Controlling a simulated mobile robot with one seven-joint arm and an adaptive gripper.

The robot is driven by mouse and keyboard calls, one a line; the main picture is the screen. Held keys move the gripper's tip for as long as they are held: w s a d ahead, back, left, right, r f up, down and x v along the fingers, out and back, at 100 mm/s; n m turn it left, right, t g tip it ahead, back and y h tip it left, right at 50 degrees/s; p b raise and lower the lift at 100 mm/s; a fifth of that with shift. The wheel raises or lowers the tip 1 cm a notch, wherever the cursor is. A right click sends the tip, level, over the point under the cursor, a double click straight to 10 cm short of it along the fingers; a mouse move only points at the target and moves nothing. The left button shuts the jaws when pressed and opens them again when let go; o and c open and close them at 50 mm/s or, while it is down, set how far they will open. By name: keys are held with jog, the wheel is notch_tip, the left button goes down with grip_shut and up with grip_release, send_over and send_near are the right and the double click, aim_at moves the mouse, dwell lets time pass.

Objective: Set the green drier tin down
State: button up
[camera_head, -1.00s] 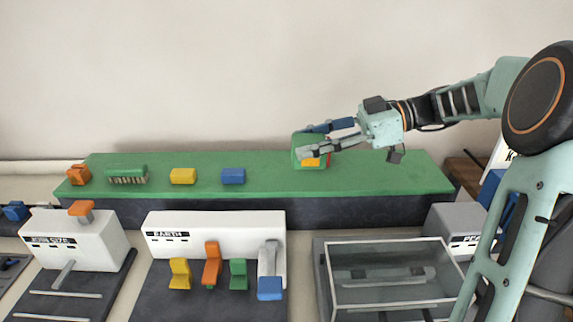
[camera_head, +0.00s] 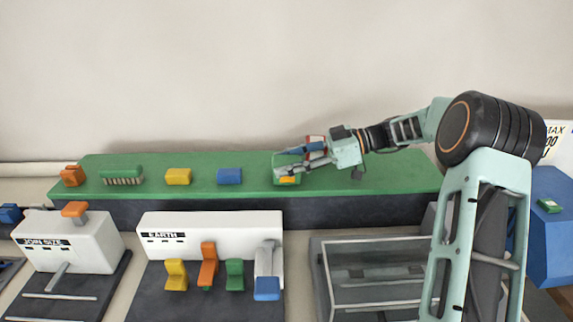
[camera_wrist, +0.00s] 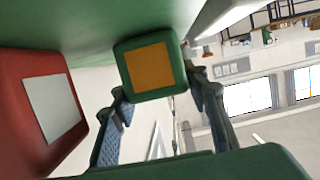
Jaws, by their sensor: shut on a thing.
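The green drier tin (camera_head: 279,169) has an orange label and is at the right part of the long green shelf (camera_head: 400,180). My gripper (camera_head: 299,164) reaches it from the right, with its fingers shut on the tin. In the wrist view the tin (camera_wrist: 120,58) sits between the two fingertips, its orange label facing the camera. It is very near the green surface; I cannot tell whether it touches it. The gripper partly hides the tin in the head view.
A red tin (camera_wrist: 40,105) with a pale label stands close beside the green tin; it shows behind my gripper in the head view (camera_head: 318,140). The shelf right of the gripper is bare.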

jog(key=shift+r, duration=0.1)
jog(key=shift+f+b, duration=0.2)
jog(key=shift+b, duration=0.1)
jog(key=o, duration=1.3)
jog(key=shift+r+p, duration=0.25)
jog(key=shift+p, duration=0.85)
